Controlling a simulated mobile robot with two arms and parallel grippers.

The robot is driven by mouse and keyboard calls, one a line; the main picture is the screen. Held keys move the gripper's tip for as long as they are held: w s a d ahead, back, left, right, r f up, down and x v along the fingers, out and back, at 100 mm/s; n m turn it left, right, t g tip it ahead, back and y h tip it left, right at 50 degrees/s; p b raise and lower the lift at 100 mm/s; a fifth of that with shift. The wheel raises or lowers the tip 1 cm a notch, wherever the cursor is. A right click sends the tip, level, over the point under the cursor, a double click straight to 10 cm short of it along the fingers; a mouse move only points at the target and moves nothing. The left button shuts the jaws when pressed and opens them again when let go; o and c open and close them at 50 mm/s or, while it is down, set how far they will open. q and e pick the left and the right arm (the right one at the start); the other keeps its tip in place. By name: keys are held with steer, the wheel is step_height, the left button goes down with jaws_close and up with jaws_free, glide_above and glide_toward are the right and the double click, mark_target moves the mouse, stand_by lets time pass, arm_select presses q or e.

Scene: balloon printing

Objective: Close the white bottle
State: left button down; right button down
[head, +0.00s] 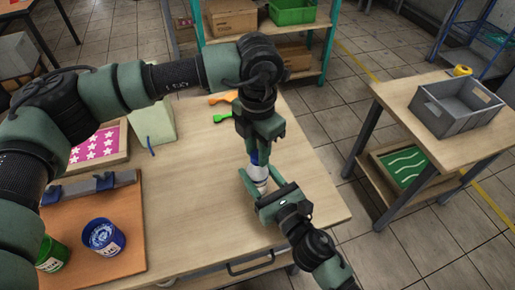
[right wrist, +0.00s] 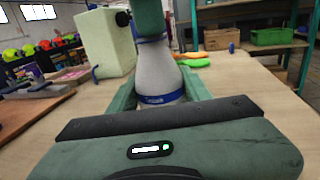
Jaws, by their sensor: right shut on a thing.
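The white bottle (head: 257,173) stands upright near the right side of the wooden table. In the right wrist view the bottle (right wrist: 156,68) has a blue band near its base and a narrow bit of blue at its top. My right gripper (head: 257,187) is shut around the bottle's lower part. My left gripper (head: 257,143) points down directly over the bottle's top, touching or almost touching it. Its fingers also show at the top of the right wrist view (right wrist: 149,18). Its fingertips and any cap between them are mostly hidden.
An orange tool (head: 222,98) and a green tool (head: 222,117) lie behind the bottle. A pale block (head: 152,122), a blue tub (head: 103,237) and a green tub (head: 52,255) are at left. A grey crate (head: 455,108) sits on a separate right table. The front tabletop is clear.

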arm_select(q)
steer(key=shift+m, duration=0.9)
steer(key=c, duration=1.1)
jaws_free()
steer(key=shift+r, duration=2.3)
steer(key=shift+c, duration=0.3)
step_height(320, 180, up, 4)
steer(key=shift+f+n, duration=0.25)
steer(key=shift+n, duration=0.65)
